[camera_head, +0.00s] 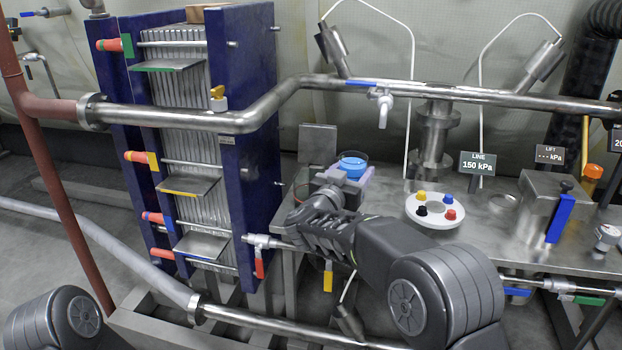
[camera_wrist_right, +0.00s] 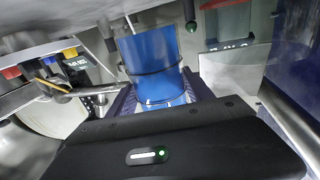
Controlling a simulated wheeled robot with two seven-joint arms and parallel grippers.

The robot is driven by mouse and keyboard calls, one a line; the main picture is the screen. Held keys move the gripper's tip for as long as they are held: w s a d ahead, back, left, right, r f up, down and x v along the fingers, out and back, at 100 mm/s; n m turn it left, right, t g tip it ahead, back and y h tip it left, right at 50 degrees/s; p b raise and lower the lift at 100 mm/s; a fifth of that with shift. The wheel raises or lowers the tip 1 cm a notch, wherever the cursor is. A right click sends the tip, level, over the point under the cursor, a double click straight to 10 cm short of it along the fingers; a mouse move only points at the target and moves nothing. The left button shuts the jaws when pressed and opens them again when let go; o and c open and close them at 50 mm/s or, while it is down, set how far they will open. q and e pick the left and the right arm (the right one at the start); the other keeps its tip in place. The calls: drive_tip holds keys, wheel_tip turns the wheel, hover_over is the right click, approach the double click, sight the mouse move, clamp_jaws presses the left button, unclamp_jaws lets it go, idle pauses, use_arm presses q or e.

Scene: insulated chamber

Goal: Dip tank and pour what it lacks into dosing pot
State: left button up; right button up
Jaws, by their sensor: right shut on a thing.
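A clear cup of blue liquid (camera_head: 352,163) is at the left end of the steel bench. It fills the middle of the right wrist view as a blue cylinder (camera_wrist_right: 152,68). My right gripper (camera_head: 345,182) is around the cup, its lavender pads on either side, and appears shut on it. Whether the cup touches the bench is hidden. A round white disc (camera_head: 434,221) with yellow, black, red and blue knobs lies to the right. A steel box (camera_head: 532,207) with a blue handle stands farther right. I cannot tell which vessel is the tank or dosing pot. My left gripper is out of view.
A blue plate stack (camera_head: 255,110) stands left of the bench. A steel pipe (camera_head: 440,92) crosses above the bench. A LINE display (camera_head: 476,163) reads 150 kPa. A LIFT display (camera_head: 549,153) shows dashes. A steel plate (camera_head: 318,144) stands behind the cup.

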sight(341, 164)
drive_tip(key=shift+r+n, duration=0.15)
drive_tip(key=shift+n, duration=0.15)
drive_tip(key=shift+w+a+r+n, duration=0.1)
drive_tip(key=shift+a+r+n, duration=0.1)
drive_tip(key=shift+n, duration=0.4)
drive_tip(key=shift+w+a+r+n+t, duration=0.15)
drive_tip(key=shift+r+n+t, duration=0.25)
drive_tip(key=shift+r+n, duration=0.5)
drive_tip(key=shift+a+f+n, duration=0.1)
drive_tip(key=shift+a+n, duration=0.25)
drive_tip(key=shift+n, duration=0.75)
drive_tip(key=shift+w+a+r+n+t, duration=0.1)
drive_tip(key=shift+a+r+n+t, duration=0.1)
drive_tip(key=shift+r+n, duration=0.25)
drive_tip(key=shift+w+a+r+n+t, duration=0.1)
drive_tip(key=shift+r+n+t, duration=0.1)
drive_tip(key=shift+n, duration=0.45)
drive_tip(key=shift+d, duration=0.1)
drive_tip(key=shift+s+d+f+n+t+y, duration=0.1)
drive_tip(key=shift+d+f+n+t+y, duration=0.1)
drive_tip(key=shift+n, duration=0.7)
drive_tip(key=shift+s+d+f+n+t+y, duration=0.1)
drive_tip(key=shift+d+f+n+t, duration=0.1)
drive_tip(key=shift+n, duration=0.7)
drive_tip(key=shift+s+d+f+n, duration=0.1)
drive_tip(key=shift+d+f+n, duration=0.1)
drive_tip(key=shift+f+n, duration=1)
